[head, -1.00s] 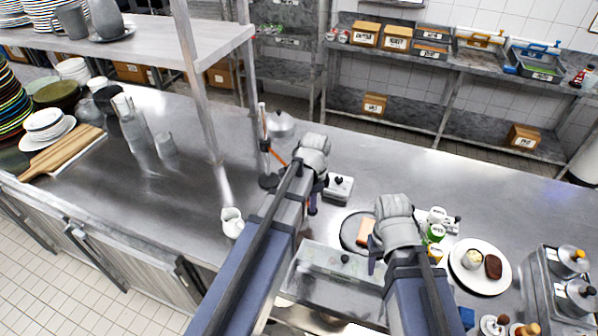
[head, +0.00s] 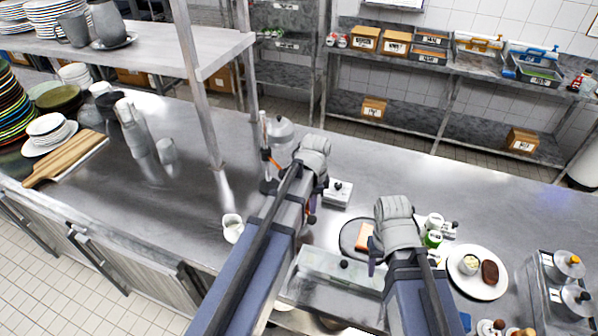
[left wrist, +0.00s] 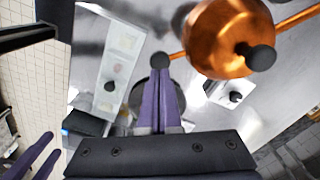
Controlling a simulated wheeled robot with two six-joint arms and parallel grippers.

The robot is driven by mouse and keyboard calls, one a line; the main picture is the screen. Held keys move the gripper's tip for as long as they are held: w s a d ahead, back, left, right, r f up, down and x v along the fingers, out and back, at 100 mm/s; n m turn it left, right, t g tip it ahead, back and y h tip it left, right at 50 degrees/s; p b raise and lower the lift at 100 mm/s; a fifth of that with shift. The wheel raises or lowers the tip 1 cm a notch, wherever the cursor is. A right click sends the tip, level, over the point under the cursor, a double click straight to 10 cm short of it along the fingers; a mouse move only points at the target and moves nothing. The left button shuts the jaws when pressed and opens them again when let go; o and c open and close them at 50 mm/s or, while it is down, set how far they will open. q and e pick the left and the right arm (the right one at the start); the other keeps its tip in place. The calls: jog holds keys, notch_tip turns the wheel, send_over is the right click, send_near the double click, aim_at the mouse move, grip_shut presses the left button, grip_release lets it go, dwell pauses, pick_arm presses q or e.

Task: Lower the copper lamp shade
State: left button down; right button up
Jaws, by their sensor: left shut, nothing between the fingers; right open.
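The copper lamp shade (left wrist: 218,36) is at the top of the left wrist view, a shiny dome with a black knob (left wrist: 261,58) on it. A copper rod runs past it, and a black ball (left wrist: 160,60) is at the rod's left end. My left gripper (left wrist: 161,82) is shut and empty, its fingertips close to that ball; I cannot tell if they touch. In the head view my left arm hides most of the shade; part of the orange rod (head: 271,160) shows by the stand. My right gripper (head: 373,262) is open, left of the white plate.
A small white box with a black knob (head: 338,194) stands right of my left gripper. A dark round tray (head: 349,240), a white plate (head: 480,290) with food and a white jug (head: 232,229) are nearby. A shelf post (head: 205,120) rises behind left.

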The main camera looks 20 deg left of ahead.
pick_arm(q)
notch_tip(320, 180, up, 5)
jog(key=p, duration=0.5)
jog(key=shift+r, duration=0.2)
pick_arm(e)
notch_tip(320, 180, up, 5)
jog(key=shift+r, duration=0.2)
pick_arm(q)
jog(key=s+d+f+n+b, duration=0.3)
jog(key=s+f+b, duration=0.1)
jog(key=f+b, duration=0.1)
jog(key=s+d+f+n+b, duration=0.2)
jog(key=s+d+f+b, duration=0.2)
jog(key=s+f+b, duration=0.1)
jog(key=s+d+f+n+y+b, duration=0.1)
jog(key=s+d+f+n+b, duration=0.2)
jog(key=s+f+b, duration=0.2)
jog(key=shift+s+d+f+n+b, duration=0.2)
jog(key=shift+d+f+n+b, duration=0.1)
jog(key=shift+f+b, duration=0.35)
pick_arm(e)
notch_tip(320, 180, down, 16)
jog(key=shift+f, duration=0.15)
pick_arm(q)
jog(key=shift+r, duration=0.15)
